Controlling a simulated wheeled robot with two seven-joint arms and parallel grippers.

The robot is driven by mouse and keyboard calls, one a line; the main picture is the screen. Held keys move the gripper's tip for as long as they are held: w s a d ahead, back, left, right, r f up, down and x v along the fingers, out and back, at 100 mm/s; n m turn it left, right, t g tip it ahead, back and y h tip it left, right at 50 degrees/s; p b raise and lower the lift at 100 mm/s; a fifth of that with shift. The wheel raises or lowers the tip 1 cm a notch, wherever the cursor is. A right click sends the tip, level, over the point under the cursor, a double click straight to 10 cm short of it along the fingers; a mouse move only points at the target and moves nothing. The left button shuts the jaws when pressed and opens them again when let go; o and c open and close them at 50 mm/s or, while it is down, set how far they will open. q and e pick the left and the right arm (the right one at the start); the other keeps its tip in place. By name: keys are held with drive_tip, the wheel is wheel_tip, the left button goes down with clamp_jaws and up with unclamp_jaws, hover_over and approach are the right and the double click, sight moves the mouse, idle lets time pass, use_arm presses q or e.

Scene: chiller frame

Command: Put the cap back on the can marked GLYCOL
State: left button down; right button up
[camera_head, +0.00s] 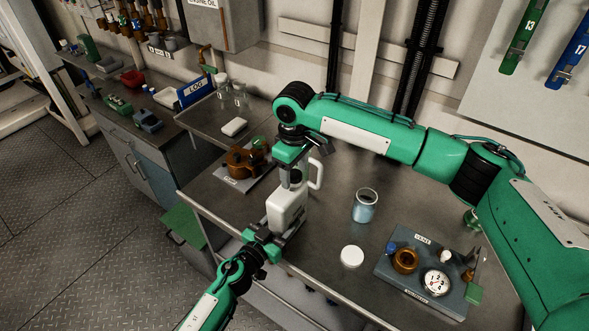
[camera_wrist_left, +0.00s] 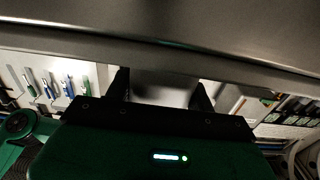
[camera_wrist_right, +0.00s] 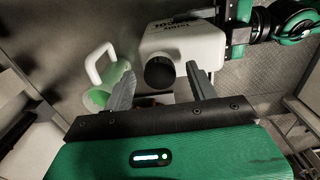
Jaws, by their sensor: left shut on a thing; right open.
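The white can (camera_head: 287,209) stands upright near the front edge of the bench. Its printed label shows upside down on the can (camera_wrist_right: 185,42) in the right wrist view, partly readable as GLYCOL. A round black cap (camera_wrist_right: 160,73) sits at its neck; I cannot tell whether it is fully seated. My right gripper (camera_head: 295,177) is above the can, pointing down. In the right wrist view its open fingers (camera_wrist_right: 162,82) stand on either side of the cap, apart from it. My left gripper (camera_head: 277,238) is shut on the can's lower part from the front.
A white-handled jug (camera_wrist_right: 104,82) with green liquid stands close beside the can. A beaker of blue liquid (camera_head: 365,206), a white disc (camera_head: 351,256) and a grey tray of parts (camera_head: 391,272) are to the right. A brown part (camera_head: 243,163) lies behind left.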

wheel_tip(320, 180, up, 12)
idle(0.6)
use_arm(q)
drive_tip(key=shift+c, duration=2.2)
unclamp_jaws()
drive_tip(key=b+v, duration=0.3)
drive_tip(key=v, duration=1)
drive_tip(key=shift+s+a, duration=0.3)
use_arm(e)
drive_tip(key=shift+f, duration=1.5)
